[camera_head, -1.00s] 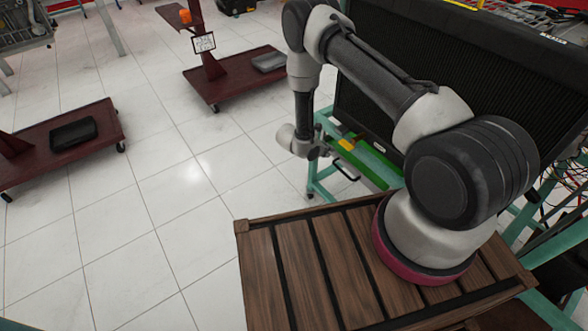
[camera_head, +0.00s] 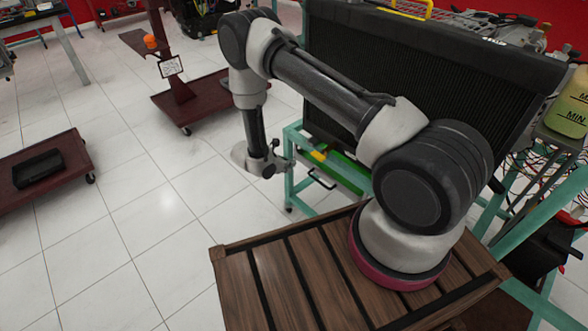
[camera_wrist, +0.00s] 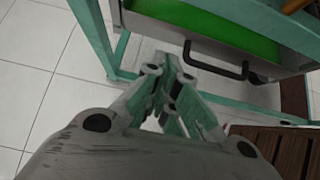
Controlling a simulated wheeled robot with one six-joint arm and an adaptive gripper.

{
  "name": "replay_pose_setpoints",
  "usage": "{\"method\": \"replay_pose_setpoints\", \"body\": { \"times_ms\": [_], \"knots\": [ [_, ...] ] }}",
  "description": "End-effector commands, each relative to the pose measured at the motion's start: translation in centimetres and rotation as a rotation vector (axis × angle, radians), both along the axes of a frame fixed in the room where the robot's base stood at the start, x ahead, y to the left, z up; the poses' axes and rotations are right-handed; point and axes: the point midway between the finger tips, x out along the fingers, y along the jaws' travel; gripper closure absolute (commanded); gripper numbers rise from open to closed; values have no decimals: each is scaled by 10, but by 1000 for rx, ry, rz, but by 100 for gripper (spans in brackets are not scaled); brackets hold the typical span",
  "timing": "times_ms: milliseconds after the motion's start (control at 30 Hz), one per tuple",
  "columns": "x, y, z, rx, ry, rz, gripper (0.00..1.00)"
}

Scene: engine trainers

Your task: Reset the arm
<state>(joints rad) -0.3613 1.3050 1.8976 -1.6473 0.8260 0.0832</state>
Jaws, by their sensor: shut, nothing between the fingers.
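My arm stands on a slatted brown wooden top (camera_head: 283,268) in the head view. It rises, bends at the elbow at upper left, and its forearm hangs down. My gripper (camera_head: 288,166) is at the lower end, pointing right, beside the teal engine stand (camera_head: 291,180). In the wrist view my gripper (camera_wrist: 172,62) has its fingers together with nothing between them. They point toward the stand's green-lined tray (camera_wrist: 215,25) and its dark handle (camera_wrist: 222,68). In the head view the fingertips are small, and I cannot tell whether they touch the stand.
A large black radiator (camera_head: 400,75) stands on the stand close behind my arm. Wiring and a yellow-green reservoir (camera_head: 570,105) are at right. Dark red wheeled bases (camera_head: 205,100) stand at left. White tiled floor (camera_head: 150,200) lies open left of the wooden top.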

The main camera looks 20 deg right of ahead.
Motion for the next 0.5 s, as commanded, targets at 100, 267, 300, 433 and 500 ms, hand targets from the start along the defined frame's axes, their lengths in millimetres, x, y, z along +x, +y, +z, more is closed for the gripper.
{"method": "replay_pose_setpoints", "body": {
  "times_ms": [100, 267, 300, 433, 500],
  "knots": [
    [-6, 19, 18, 1, -2, 4, 100],
    [-13, 33, 32, 1, 0, 1, 100],
    [-14, 35, 34, 1, 0, 3, 100],
    [-16, 38, 37, 1, 1, 1, 100],
    [-16, 37, 38, -4, 2, 1, 100]
  ]
}}
